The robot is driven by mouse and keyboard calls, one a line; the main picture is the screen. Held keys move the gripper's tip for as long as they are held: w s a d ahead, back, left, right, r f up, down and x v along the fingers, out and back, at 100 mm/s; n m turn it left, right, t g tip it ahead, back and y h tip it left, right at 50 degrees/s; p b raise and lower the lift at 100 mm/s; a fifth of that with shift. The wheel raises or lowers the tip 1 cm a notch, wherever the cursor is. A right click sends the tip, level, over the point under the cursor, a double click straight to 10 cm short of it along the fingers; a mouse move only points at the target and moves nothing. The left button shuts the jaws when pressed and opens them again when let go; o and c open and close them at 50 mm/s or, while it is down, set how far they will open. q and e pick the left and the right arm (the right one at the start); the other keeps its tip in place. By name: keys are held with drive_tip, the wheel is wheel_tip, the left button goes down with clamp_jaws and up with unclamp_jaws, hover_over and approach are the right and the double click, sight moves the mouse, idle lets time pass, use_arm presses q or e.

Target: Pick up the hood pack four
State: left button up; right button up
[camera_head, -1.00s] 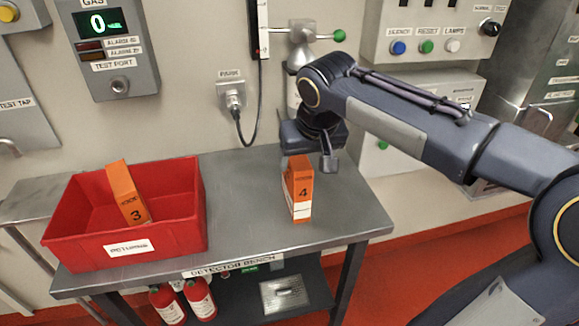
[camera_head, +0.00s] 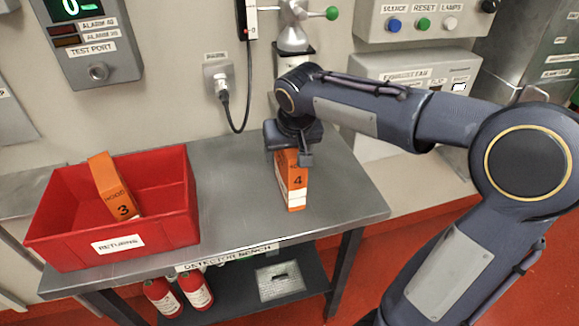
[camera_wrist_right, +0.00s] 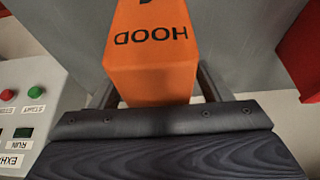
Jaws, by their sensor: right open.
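The hood pack four is an orange box (camera_head: 292,188) with a white lower band and a "4", upright on the steel bench near its right end. In the right wrist view the orange box (camera_wrist_right: 150,65) shows its "HOOD" lettering. My right gripper (camera_head: 292,158) is over the top of the box, with its fingers on either side of it. In the right wrist view the fingers (camera_wrist_right: 155,90) flank the box and are open; I cannot tell whether they touch it. My left gripper is not in view.
A red bin (camera_head: 150,228) labelled RETURNS stands at the bench's left and holds an orange pack marked 3 (camera_head: 113,185). The steel bench (camera_head: 235,190) is clear between bin and box. A plug and cable (camera_head: 222,95) are on the wall behind. Red extinguishers (camera_head: 195,287) stand below.

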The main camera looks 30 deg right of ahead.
drive_tip(key=shift+f, duration=0.25)
idle(0.5)
drive_tip(key=shift+c, duration=0.4)
drive_tip(key=c, duration=1.2)
drive_tip(key=shift+c, duration=1)
drive_tip(key=shift+r, duration=0.15)
